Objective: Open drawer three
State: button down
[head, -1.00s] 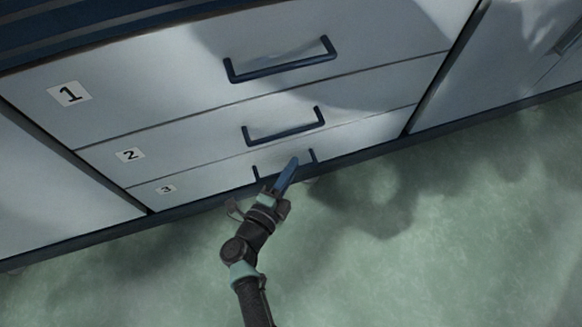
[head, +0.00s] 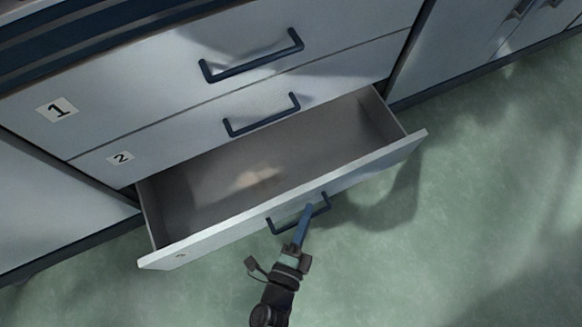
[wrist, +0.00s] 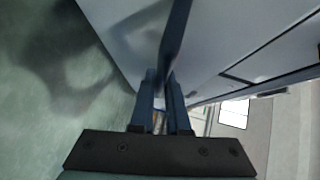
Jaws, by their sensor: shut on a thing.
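Drawer three (head: 285,206) is the lowest drawer and stands pulled well out of the cabinet. Its inside (head: 265,170) shows and looks empty, with a light patch on the floor. Its dark blue bar handle (head: 273,227) is on the front panel. My gripper (head: 308,212) is at the handle's middle, in front of the panel, shut on the bar. In the wrist view the two blue fingers (wrist: 162,98) close on the dark handle bar (wrist: 176,35). Part of the handle is hidden behind the fingers in the head view.
Drawer one (head: 150,100) and drawer two (head: 185,133) above are shut, each with a blue handle. More cabinet fronts (head: 455,50) stand to the right. The green floor (head: 480,220) in front is clear.

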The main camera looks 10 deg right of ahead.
jog(key=s+d, duration=0.2)
jog(key=s, duration=0.6)
jog(key=shift+s+d, duration=0.2)
jog(key=shift+d, duration=0.1)
jog(key=c, duration=0.9)
grip_release()
jog(key=shift+s, duration=0.1)
jog(key=p+v, duration=0.3)
jog(key=v, duration=0.9)
jog(key=shift+s+a, duration=0.2)
jog(key=shift+s, duration=0.15)
